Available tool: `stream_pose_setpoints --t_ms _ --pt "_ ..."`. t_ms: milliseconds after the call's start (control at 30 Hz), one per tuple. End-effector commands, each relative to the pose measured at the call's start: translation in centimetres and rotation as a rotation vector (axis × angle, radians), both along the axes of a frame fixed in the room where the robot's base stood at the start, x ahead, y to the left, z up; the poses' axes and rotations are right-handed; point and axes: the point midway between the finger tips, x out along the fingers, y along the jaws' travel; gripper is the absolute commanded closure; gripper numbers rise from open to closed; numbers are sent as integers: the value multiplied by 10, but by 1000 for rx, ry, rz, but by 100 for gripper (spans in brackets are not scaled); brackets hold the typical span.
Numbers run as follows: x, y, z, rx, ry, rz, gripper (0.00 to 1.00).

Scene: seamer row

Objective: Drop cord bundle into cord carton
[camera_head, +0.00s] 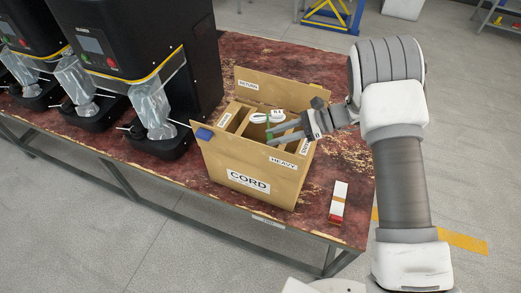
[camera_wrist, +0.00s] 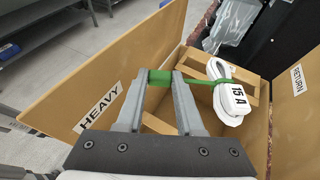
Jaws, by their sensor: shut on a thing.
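The cord carton (camera_head: 235,182) is an open cardboard box labelled CORD, standing on the table with its flaps up. It has inner dividers, and labels HEAVY and RETURN show on flaps. The cord bundle is a white coil with a 15 A tag and a green strap; it shows in the wrist view (camera_wrist: 230,97) and over the carton's opening in the head view (camera_head: 260,117). My gripper (camera_head: 270,137) is over the carton, its fingers (camera_wrist: 162,77) shut on the green strap. The coil hangs beside the fingers; whether it touches a divider I cannot tell.
Black seamer machines (camera_head: 140,55) with clear plastic bags stand in a row at the left on the stained red table (camera_head: 240,50). A small white and red box (camera_head: 339,203) lies right of the carton near the table's front edge.

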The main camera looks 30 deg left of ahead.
Motion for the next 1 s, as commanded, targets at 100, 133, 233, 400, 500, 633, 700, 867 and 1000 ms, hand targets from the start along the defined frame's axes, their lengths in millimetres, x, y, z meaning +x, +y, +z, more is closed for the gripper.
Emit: stream_pose_setpoints --t_ms 100,133,233,400,500,633,700,867,1000 --pt "0 0 -18 0 0 2 100" --pt "0 0 -22 0 1 2 100" --pt "0 0 -29 1 1 0 100" --pt "0 0 -31 2 -1 0 100" --pt "0 0 -31 2 -1 0 100" --pt "0 0 -31 2 -1 0 51" --pt "0 0 -31 2 -1 0 39" --pt "0 0 -31 2 -1 -1 29" --pt "0 0 -32 -1 0 -1 29"
